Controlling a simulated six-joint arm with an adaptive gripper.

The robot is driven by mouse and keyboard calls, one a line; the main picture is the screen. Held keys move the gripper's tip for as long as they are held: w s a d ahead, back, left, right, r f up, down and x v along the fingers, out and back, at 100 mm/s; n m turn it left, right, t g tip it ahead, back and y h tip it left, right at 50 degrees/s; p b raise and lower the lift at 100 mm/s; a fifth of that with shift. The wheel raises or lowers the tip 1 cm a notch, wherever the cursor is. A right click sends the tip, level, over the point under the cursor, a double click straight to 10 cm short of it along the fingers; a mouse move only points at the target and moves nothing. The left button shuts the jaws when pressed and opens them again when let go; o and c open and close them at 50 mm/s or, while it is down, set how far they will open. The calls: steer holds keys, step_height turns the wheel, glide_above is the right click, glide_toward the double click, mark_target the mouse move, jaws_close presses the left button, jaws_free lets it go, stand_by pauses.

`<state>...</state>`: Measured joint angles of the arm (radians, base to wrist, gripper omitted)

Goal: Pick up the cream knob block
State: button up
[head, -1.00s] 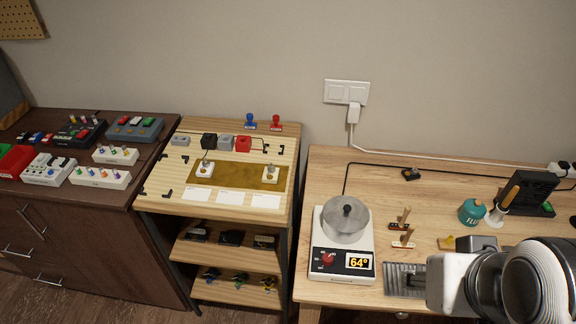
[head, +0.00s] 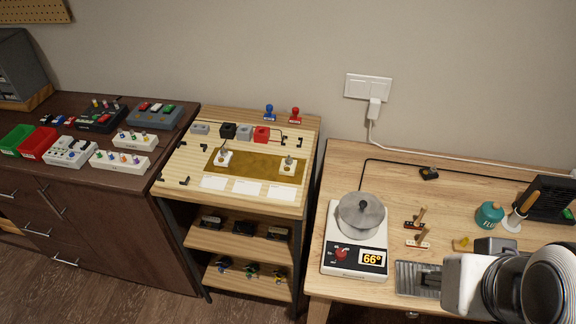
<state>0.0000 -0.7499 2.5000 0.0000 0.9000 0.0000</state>
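Several pale blocks bear knobs, and I cannot tell which one is the cream knob block. Two small pale blocks, each with one knob, sit on the light wooden board: a left one (head: 223,158) and a right one (head: 288,167), both at the brass-coloured plate (head: 255,167). On the dark cabinet, two long white blocks with coloured knobs lie one behind the other, the rear one (head: 134,141) and the front one (head: 119,163). Part of my arm shows at the bottom right, far from all of these.
A scale-like heater (head: 341,264) with a lidded metal pot (head: 361,217) stands on the right-hand table, its display reading 66°. A teal bottle (head: 489,215) and a dark upright stand (head: 548,199) are behind my arm. Coloured blocks, including a red one (head: 262,134), line the board's back.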

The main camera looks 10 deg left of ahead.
steer(key=o, duration=1)
steer(key=shift+c, duration=0.2)
steer(key=shift+w, duration=0.1)
steer(key=w+a+f+n+t, duration=0.1)
steer(key=w+a+n+t, duration=0.1)
steer(key=w, duration=1.2)
steer(key=w+a+f+n+t, duration=0.2)
steer(key=w, duration=1.1)
steer(key=w+a+f+n+y, duration=0.1)
steer(key=w+a+f+y, duration=0.1)
steer(key=a+f, duration=0.3)
steer(key=w+a+f+n+y, duration=0.2)
steer(key=w+a+f+y, duration=0.1)
steer(key=a, duration=0.5)
steer(key=w+a+f+n+y, duration=0.2)
steer(key=w+a+f+y, duration=0.1)
steer(key=a+f, duration=0.4)
steer(key=shift+w+a+f+y, duration=0.15)
steer(key=shift+w+y, duration=0.05)
steer(key=shift+y, duration=0.6)
